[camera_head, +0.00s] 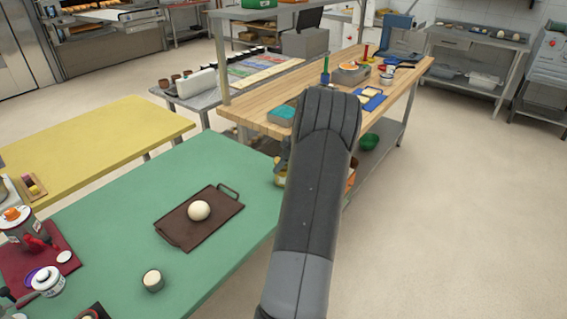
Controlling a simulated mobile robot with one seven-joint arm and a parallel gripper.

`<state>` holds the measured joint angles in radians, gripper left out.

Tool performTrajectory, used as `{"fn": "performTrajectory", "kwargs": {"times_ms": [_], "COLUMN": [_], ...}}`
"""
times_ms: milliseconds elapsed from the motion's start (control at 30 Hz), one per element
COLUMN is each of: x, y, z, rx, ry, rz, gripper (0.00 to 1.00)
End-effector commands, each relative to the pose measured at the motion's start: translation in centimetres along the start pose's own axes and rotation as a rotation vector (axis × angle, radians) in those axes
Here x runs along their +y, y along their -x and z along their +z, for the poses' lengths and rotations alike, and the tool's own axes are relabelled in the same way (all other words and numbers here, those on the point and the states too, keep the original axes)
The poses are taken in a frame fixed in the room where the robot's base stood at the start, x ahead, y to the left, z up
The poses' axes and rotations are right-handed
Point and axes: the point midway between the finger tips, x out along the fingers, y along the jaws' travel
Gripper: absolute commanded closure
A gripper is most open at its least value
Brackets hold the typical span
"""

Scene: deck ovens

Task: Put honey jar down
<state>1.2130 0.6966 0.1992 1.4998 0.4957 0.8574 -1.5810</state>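My arm rises from the bottom of the head view and bends away behind itself. A small dark part of my gripper (284,155) seems to show at the arm's left edge; its fingers are hidden. Just below it, a pale yellow thing (280,178) shows partly at the right end of the green table (120,220). It may be the honey jar, but the arm covers most of it. I cannot tell whether it is held or whether it touches the table.
A brown tray (178,229) with a white ball (199,210) lies on the green table. A small cup (153,280) stands in front of it. A dark red mat (62,262) with jars is at left. Green surface is clear around the tray. A wooden bench (290,88) stands behind.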

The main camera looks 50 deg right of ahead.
Motion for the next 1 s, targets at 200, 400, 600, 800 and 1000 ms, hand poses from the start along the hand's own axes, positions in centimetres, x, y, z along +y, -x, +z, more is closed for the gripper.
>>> {"fn": "performTrajectory", "kwargs": {"times_ms": [200, 400, 600, 800, 1000], "x": [0.08, 0.05, 0.05, 0.05, 0.08], "y": [-0.3, -0.62, -0.59, -0.58, 0.11], "z": [0.15, 0.37, 0.35, 0.35, 0.21], "rx": [0.001, 0.001, 0.001, 0.001, 0.001], "ry": [0.001, 0.0, 0.0, 0.0, 0.0], "rz": [0.004, 0.002, 0.002, 0.002, 0.003], "gripper": [0.92, 0.35, 0.18, 0.14, 0.14]}}
